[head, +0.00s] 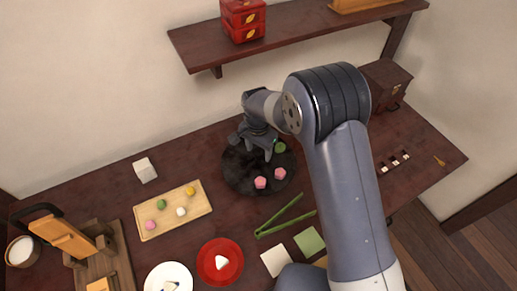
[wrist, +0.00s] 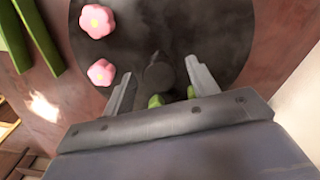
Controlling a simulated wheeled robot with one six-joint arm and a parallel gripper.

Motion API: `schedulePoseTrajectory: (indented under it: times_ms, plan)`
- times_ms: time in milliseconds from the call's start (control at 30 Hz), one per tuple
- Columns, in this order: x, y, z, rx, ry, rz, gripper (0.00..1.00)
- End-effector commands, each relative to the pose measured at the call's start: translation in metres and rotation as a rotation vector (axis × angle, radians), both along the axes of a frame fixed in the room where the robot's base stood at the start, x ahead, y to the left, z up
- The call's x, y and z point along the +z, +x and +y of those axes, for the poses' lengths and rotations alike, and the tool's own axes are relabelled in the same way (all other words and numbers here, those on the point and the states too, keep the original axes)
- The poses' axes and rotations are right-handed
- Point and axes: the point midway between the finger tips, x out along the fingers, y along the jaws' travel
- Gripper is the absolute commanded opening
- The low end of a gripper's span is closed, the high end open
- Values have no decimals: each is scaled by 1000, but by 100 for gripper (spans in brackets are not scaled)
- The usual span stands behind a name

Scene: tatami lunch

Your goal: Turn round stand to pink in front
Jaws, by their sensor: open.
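The round stand (head: 238,168) is a dark, mottled disc on the table, and it fills the top middle of the wrist view (wrist: 215,35). Two pink flower-shaped sweets sit on its near side, one at the left (head: 260,182) and one at the right (head: 279,173). A green sweet (head: 279,147) sits toward its far right. My gripper (head: 262,150) is open over the far part of the stand. In the wrist view a dark, rounded knob (wrist: 158,73) shows between its fingers, with green pieces (wrist: 155,101) near the palm. Whether the fingers touch anything is unclear.
Green tongs (head: 282,217) lie near the stand's front edge. A wooden tray (head: 173,220) with several small sweets is at left. A red plate (head: 220,278) and a green square (head: 309,241) lie nearer. A shelf (head: 290,42) hangs above the back.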

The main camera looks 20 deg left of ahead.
Motion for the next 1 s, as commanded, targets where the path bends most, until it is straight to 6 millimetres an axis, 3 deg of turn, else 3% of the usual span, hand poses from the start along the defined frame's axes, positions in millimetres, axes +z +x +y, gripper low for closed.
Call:
schedulePoseTrajectory:
  times_ms: [167, 600, 767, 1000]
  plan:
    - [13, 1, 1, 0, 3, -3, 56]
    - [94, 1, 3, 0, 3, -3, 56]
    - [106, 0, 2, 0, 1, -1, 56]
    - [108, 0, 2, 0, 0, 0, 56]
